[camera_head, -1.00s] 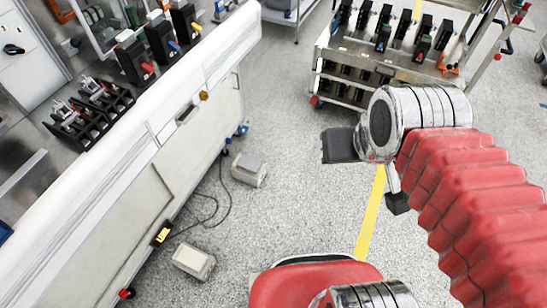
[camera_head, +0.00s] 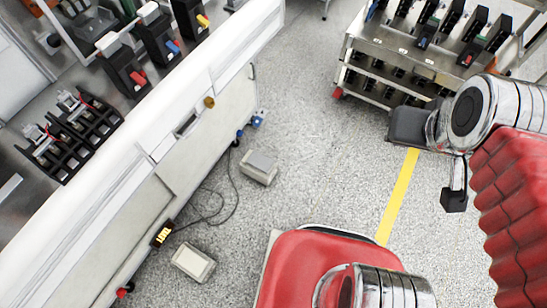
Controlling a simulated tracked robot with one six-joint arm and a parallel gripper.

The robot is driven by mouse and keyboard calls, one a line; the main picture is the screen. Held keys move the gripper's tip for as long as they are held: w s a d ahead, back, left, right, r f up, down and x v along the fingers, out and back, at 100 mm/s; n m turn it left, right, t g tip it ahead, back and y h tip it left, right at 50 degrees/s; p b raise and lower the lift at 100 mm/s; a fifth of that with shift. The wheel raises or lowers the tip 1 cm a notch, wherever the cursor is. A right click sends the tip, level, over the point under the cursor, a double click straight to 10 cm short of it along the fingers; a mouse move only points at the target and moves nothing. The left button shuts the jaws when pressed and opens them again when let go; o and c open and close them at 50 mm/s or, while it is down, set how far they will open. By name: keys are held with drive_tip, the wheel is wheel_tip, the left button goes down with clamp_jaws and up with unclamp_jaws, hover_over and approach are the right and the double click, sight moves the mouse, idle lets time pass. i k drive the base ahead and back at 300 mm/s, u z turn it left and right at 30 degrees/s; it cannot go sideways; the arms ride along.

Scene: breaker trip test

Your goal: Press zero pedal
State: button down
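Two pale grey boxes that look like pedals lie on the floor beside the workbench. The farther pedal (camera_head: 258,167) is near the bench's far end. The nearer pedal (camera_head: 193,262) is near its front, with a lighter top panel. I cannot read which is the zero pedal. My arm reaches in from the right in a red sleeve with a chrome joint. Dark parts, seemingly my gripper (camera_head: 410,126), stick out left of that joint, above the floor and well right of both pedals. Its fingers cannot be made out, and nothing is seen held.
The white workbench (camera_head: 165,150) fills the left, with breakers (camera_head: 122,67) on top. A black cable (camera_head: 215,205) runs over the floor by the pedals. A cart (camera_head: 385,70) with breakers stands at the back right. Speckled floor with a yellow line (camera_head: 400,195) is clear between.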

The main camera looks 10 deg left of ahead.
sight(256, 160)
drive_tip(key=u, duration=0.2)
drive_tip(key=i, duration=0.65)
drive_tip(key=u, duration=0.75)
drive_tip(key=i, duration=0.4)
drive_tip(key=u, duration=0.3)
